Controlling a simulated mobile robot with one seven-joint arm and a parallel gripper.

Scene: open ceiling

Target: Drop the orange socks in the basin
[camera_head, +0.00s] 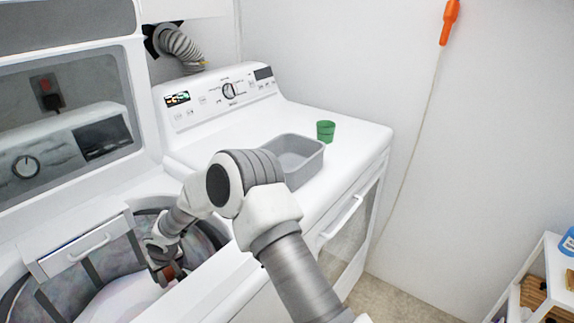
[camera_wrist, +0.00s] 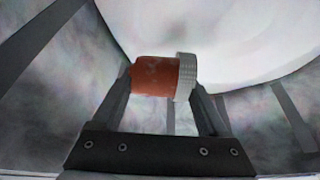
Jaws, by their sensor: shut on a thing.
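My gripper (camera_head: 163,274) reaches down into the open drum of the left washer. In the wrist view my gripper (camera_wrist: 162,85) is shut on the orange socks (camera_wrist: 155,76), a rolled orange-red bundle with a pale ribbed end between the two fingers. A small part of the orange socks (camera_head: 177,270) shows beside the fingers in the head view. The basin (camera_head: 308,165), a grey rectangular tub, stands on top of the white dryer to the right of the washer. Its visible inside looks empty; my arm hides its near left part.
A green cup (camera_head: 325,131) stands behind the basin on the dryer top (camera_head: 355,140). A white shelf (camera_head: 545,275) with a blue bottle stands at the far right.

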